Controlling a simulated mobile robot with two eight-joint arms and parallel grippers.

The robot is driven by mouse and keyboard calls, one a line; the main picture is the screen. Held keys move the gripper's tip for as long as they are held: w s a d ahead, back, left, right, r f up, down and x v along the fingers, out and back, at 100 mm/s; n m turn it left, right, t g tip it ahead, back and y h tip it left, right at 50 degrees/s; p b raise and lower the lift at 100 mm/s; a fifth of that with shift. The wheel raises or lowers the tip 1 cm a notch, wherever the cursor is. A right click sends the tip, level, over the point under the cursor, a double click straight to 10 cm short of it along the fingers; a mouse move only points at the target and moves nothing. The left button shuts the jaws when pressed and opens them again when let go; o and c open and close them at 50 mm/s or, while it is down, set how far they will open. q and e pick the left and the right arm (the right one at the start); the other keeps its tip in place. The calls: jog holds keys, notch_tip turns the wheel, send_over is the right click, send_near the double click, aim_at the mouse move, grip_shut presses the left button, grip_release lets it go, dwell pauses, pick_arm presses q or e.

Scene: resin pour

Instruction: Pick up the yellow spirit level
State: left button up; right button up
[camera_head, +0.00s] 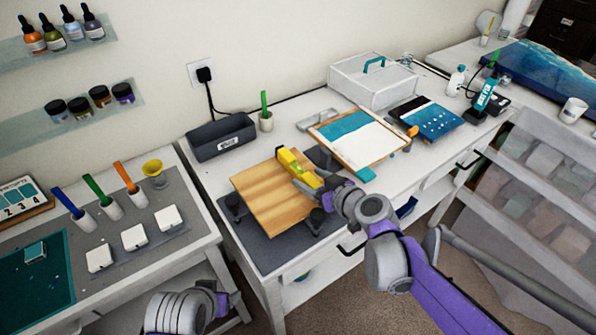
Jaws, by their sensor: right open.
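The yellow spirit level (286,158) lies on the wooden board (262,205), near its far right edge, at a slant. My right gripper (306,180) is open at the near end of the level. Its fingers overlap that end in the picture and partly hide it. I cannot tell whether they touch it.
The board rests on a grey mat (262,252) with dark clamps around it. A dark box (221,136) and a cup (266,121) stand behind. A framed teal-and-white panel (352,140) lies to the right. The left table (180,247) holds several cups and white blocks.

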aim_at(305, 173)
jog(key=shift+w+r+x, duration=0.1)
jog(key=shift+x, duration=1.4)
jog(key=shift+w+r+x, duration=0.1)
jog(key=shift+w+x, duration=0.05)
jog(key=shift+x, duration=1.4)
jog(key=shift+d, duration=0.25)
grip_shut()
